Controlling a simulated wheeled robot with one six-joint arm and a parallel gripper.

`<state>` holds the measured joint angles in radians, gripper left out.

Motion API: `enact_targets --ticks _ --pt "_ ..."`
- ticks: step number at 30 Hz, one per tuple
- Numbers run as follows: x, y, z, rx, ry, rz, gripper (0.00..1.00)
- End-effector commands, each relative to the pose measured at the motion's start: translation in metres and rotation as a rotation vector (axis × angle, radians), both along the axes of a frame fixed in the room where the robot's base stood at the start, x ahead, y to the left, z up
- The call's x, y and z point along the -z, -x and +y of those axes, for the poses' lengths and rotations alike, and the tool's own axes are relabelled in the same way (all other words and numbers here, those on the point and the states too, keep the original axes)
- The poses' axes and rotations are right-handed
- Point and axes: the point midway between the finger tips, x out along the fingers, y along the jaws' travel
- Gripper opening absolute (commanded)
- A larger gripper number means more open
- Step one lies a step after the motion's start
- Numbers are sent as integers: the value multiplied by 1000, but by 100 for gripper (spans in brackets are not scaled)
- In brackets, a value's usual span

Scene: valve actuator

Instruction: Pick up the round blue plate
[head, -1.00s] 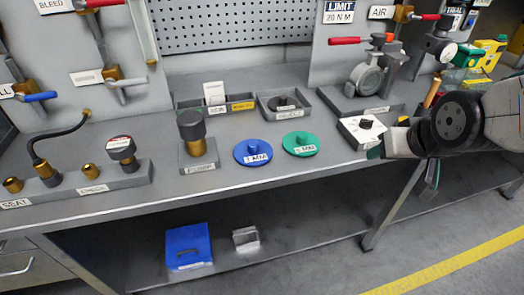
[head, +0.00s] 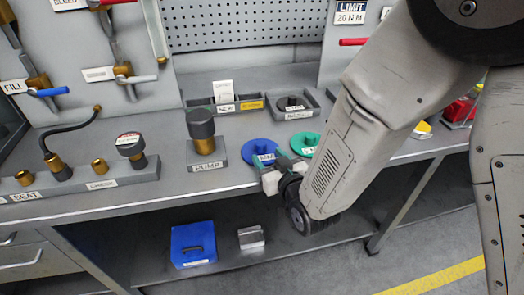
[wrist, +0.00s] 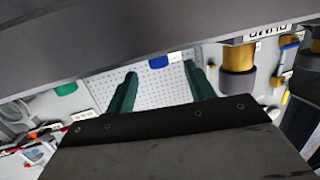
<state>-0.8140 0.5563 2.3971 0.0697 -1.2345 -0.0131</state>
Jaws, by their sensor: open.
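The round blue plate (head: 258,147) lies on the bench top, with a central knob and a white label on it. My gripper (head: 276,164) is at its near right side, above the bench's front edge, and hides part of the plate. In the wrist view, which is upside down, the blue knob (wrist: 158,62) shows between and beyond the two dark green fingertips (wrist: 160,72). The fingers are apart with nothing between them. I cannot tell whether they touch the plate.
The pump block (head: 205,166) stands to the left. A blue box (head: 193,245) sits on the lower shelf.

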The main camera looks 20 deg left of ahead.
Motion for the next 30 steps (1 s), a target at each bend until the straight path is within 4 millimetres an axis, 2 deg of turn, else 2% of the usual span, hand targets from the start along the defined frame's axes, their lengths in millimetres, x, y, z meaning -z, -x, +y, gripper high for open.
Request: enact_targets --ticks 9,19,20,25,30 --pt "5 -35 27 1 1 1 54" --pt "6 -41 32 1 1 1 54" --pt "6 -41 32 1 1 1 48" --pt "6 -41 32 1 1 1 1" --pt "5 -42 32 1 -1 -1 0"
